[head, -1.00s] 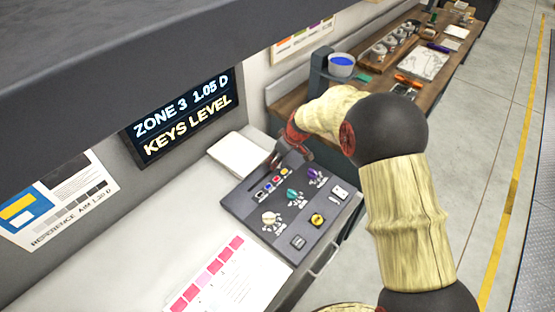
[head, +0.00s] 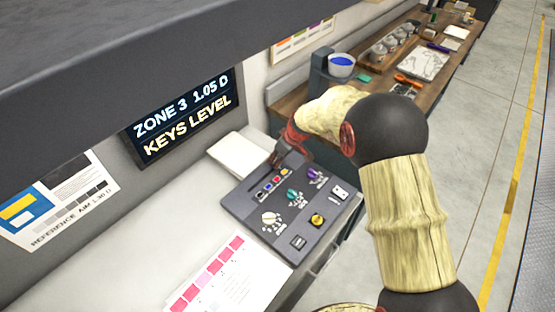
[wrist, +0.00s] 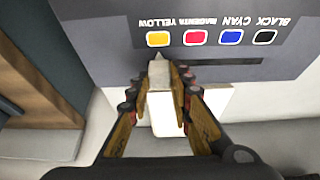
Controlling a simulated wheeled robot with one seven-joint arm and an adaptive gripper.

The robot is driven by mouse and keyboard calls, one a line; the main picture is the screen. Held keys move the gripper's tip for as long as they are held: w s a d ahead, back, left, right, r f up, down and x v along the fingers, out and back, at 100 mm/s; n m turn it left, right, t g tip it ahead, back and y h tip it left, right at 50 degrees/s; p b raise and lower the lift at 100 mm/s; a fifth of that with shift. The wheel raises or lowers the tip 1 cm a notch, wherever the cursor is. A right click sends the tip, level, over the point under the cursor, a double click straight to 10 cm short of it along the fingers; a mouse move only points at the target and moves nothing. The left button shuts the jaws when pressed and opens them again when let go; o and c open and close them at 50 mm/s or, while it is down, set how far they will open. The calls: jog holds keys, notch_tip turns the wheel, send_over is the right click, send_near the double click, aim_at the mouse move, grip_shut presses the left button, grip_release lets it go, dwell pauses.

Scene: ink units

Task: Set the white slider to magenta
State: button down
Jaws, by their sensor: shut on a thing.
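The white slider (wrist: 161,104) is a pale block with a pointed tip, seen in the wrist view between my fingers. My gripper (wrist: 161,92) is shut on it. The tip points at the yellow key (wrist: 157,38). The magenta key (wrist: 195,37), which looks red, is just to its right in the wrist view. A dark slot (wrist: 232,62) runs to the right from the slider, under the magenta, cyan and black keys. In the head view my gripper (head: 277,159) is at the back edge of the dark control panel (head: 248,206), and the slider is hidden there.
The panel also bears a white knob (head: 269,219), a green knob (head: 294,195), a purple knob (head: 313,174) and a yellow button (head: 317,220). A white pad (head: 238,155) lies behind it. A colour strip sheet (head: 213,280) lies in front on the counter.

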aim_at(266, 172)
jog(key=shift+s, duration=0.1)
jog(key=s+a+b, duration=0.1)
jog(key=s+a, duration=0.2)
jog(key=shift+a, duration=0.1)
dwell(0.3)
jog(key=c, duration=1.6)
grip_release()
jog(key=shift+r, duration=0.1)
jog(key=v, duration=1.1)
jog(key=shift+s+r, duration=0.15)
jog(key=shift+r, duration=0.15)
